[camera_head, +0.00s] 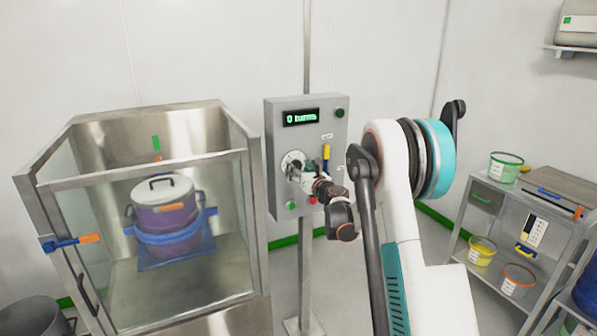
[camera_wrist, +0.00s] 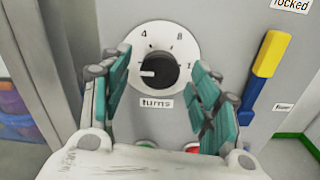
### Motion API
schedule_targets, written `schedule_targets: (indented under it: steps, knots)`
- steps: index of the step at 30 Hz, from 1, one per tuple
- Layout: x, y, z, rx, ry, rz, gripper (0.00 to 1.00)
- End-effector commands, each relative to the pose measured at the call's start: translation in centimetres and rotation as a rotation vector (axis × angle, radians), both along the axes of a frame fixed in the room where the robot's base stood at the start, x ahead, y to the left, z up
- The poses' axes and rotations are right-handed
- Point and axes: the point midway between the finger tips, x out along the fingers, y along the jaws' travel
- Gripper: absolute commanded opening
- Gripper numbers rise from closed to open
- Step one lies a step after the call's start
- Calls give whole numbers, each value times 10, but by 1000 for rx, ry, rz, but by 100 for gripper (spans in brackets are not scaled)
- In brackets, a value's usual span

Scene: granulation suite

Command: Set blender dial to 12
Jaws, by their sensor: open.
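In the head view the scale plate (camera_head: 289,160) is on the grey control box (camera_head: 279,125), whose green display (camera_head: 300,118) appears to read 0 turns. My gripper (camera_wrist: 160,72) is open, with teal-padded fingers at the left and right of the knob and gaps on both sides. In the head view my gripper (camera_head: 303,172) partly hides the dial.
A yellow-and-blue lever (camera_wrist: 262,70) stands right of the dial under a "locked" label. Green and red buttons are low on the box, close to my fingers. A glass-fronted enclosure (camera_head: 205,115) with a lidded purple vessel (camera_head: 165,216) is at left; a shelf cart (camera_head: 480,215) is at right.

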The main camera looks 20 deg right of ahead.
Motion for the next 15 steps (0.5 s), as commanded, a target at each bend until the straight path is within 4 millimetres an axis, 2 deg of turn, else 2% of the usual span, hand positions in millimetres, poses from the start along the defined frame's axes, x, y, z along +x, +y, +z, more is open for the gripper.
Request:
schedule_targets:
  steps: [4,13,15]
  knots:
    - [9,0,0,0,0,0,56]
    - [11,0,0,0,0,0,56]
    - [11,0,0,0,0,0,40]
